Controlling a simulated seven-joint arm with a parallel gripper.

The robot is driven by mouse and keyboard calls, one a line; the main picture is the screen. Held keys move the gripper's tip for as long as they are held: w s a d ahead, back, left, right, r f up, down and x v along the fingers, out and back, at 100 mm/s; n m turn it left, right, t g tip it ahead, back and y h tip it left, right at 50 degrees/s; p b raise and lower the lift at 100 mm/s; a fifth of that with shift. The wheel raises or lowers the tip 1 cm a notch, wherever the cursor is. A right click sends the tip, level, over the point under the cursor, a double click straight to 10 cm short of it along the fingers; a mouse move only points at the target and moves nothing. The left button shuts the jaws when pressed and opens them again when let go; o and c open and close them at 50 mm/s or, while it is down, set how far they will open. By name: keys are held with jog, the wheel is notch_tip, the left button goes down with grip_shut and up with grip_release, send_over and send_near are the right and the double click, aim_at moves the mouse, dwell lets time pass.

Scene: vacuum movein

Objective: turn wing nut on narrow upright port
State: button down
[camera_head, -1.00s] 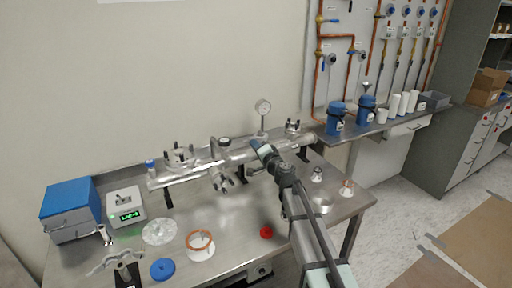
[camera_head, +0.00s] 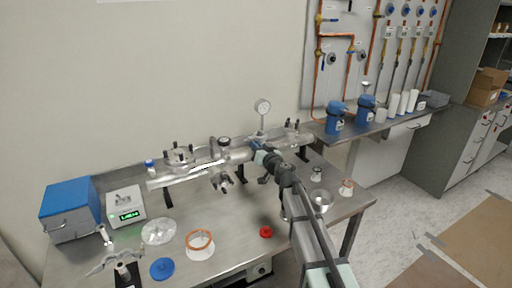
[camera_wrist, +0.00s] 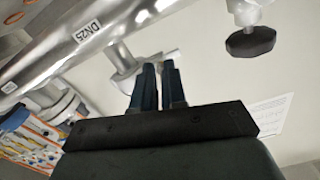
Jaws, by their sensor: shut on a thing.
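The narrow upright port with the round gauge (camera_head: 263,107) above it rises from the metal tube (camera_head: 190,173) on the bench. My gripper (camera_head: 256,146) is at the foot of this port. In the wrist view the two dark fingers (camera_wrist: 160,82) are close together at a silver wing nut (camera_wrist: 173,56), shut on it. The wing nut sits beside a pale clamp (camera_wrist: 126,72) under the pipe marked DN25 (camera_wrist: 65,45). Much of the clamp is hidden by the fingers, and in the head view my arm hides the wing nut.
A wider port with a flange (camera_head: 178,157) and another port (camera_head: 292,133) stand along the tube. A black knob (camera_wrist: 251,42) shows to the right of the fingers. A red cap (camera_head: 265,232), a blue disc (camera_head: 162,268) and a copper-coloured ring (camera_head: 199,239) lie on the bench.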

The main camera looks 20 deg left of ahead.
jog(key=shift+n, duration=0.7)
jog(key=c, duration=1.5)
grip_release()
jog(key=shift+s+d, duration=0.1)
jog(key=v, duration=1.3)
jog(key=shift+s+d, duration=0.15)
jog(key=shift+d, duration=0.05)
